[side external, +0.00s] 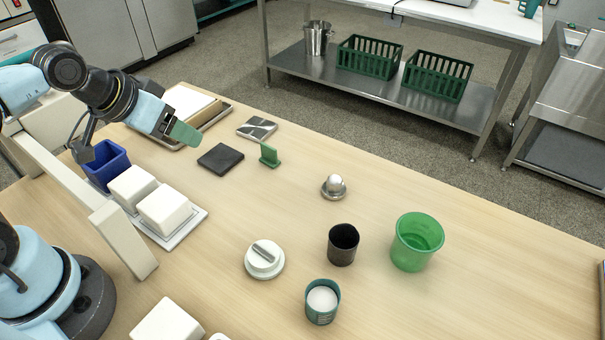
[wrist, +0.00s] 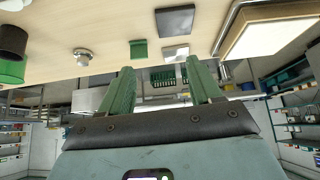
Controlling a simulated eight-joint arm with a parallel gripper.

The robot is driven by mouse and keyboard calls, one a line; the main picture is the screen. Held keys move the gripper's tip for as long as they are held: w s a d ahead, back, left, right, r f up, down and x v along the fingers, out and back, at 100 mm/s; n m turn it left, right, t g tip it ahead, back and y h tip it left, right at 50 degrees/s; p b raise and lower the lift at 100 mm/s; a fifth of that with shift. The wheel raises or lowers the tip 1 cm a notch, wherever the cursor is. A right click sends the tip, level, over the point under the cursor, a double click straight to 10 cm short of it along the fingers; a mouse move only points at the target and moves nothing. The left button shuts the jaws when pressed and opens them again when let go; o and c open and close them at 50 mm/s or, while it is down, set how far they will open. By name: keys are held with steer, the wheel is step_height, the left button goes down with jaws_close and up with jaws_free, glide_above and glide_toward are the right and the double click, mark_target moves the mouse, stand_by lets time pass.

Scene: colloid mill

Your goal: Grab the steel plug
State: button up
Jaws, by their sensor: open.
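The steel plug (side external: 334,187) is a small shiny piece with a rounded top on a wider flange. It stands on the wooden table, right of centre in the side view. It also shows at the upper left of the wrist view (wrist: 83,57), apart from the fingers. My gripper (side external: 184,134) has green fingers and is raised over the far left part of the table, well left of the plug. In the wrist view my gripper (wrist: 160,80) has its two fingers spread with nothing between them.
Blue bin (side external: 108,165) stands left.

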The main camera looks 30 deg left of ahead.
steer(key=n+g+h, duration=0.4)
steer(key=n+h, duration=0.8)
steer(key=n, duration=0.7)
glide_toward(330, 178)
steer(key=shift+w+a+r, duration=0.1)
steer(key=shift+a+r, duration=0.15)
steer(key=shift+a, duration=0.55)
steer(key=shift+d+f+n+h, duration=0.1)
steer(key=shift+f+n+h, duration=0.3)
steer(key=shift+h, duration=0.1)
steer(key=shift+d+f, duration=0.15)
steer(key=shift+d, duration=0.05)
steer(key=x, duration=1.1)
steer(key=shift+d+f, duration=0.15)
steer(key=shift+d, duration=0.2)
